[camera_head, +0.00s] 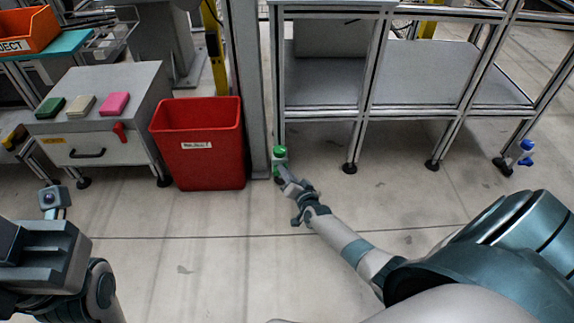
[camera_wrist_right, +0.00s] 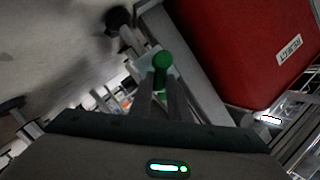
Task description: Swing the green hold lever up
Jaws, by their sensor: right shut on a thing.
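The green hold lever (camera_head: 279,153) is at the foot of the grey post, just right of the red bin, in the head view. Its round green knob and stem also show in the right wrist view (camera_wrist_right: 162,63). My right gripper (camera_head: 283,178) reaches down to it from the lower right and is shut on the lever's stem. In the right wrist view the two fingers (camera_wrist_right: 166,97) close in on the stem below the knob. The lower part of the lever is hidden by the fingers. My left arm is at the lower left of the head view, and its fingertips cannot be made out.
A red bin (camera_head: 205,140) stands close left of the lever, and shows large in the right wrist view (camera_wrist_right: 255,45). A grey post (camera_head: 246,90) rises behind. A metal-frame rack (camera_head: 330,118) stands to the right. Blue levers (camera_head: 522,152) are at its far leg. The floor in front is clear.

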